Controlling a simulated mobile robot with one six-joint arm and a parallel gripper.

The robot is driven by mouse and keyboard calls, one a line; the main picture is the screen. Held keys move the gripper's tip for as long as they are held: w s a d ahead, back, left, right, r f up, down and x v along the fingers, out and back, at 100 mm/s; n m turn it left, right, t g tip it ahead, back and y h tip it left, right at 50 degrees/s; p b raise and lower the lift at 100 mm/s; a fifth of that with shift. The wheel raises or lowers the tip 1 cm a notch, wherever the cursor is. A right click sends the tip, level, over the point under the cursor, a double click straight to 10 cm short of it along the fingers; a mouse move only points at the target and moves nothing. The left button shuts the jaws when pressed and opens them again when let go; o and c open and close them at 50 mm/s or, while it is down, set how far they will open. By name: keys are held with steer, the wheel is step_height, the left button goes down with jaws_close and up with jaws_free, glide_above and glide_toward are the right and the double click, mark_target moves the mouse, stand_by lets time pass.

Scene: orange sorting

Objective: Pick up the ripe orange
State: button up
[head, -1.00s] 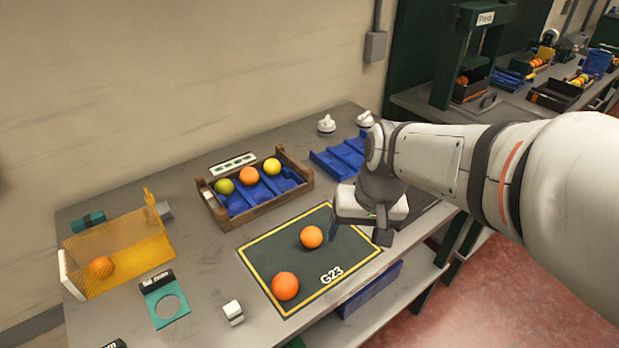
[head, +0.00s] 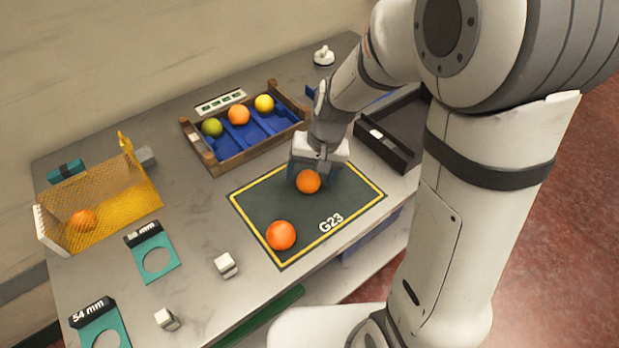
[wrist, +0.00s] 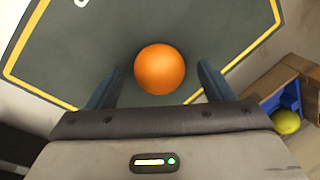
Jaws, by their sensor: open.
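Two oranges lie on the dark green mat (head: 262,205) marked G23. The farther orange (head: 308,181) is right by my gripper (head: 318,172), which points down at the mat's far side. In the wrist view this orange (wrist: 160,69) sits between the two blue fingers of my gripper (wrist: 160,85), with a gap on each side. The fingers are open and hold nothing. The nearer, redder orange (head: 281,235) lies at the mat's front left, apart from my gripper. In the head view the fingers are partly hidden behind the orange.
A wooden crate (head: 229,162) with blue compartments holds a green, an orange and a yellow fruit behind the mat. A yellow mesh bin (head: 135,190) with an orange stands left. Teal ring gauges (head: 168,272) and white blocks lie in front. A black tray (head: 375,155) is at right.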

steer(key=shift+f, duration=0.35)
steer(key=shift+c, duration=0.2)
steer(key=c, duration=1.1)
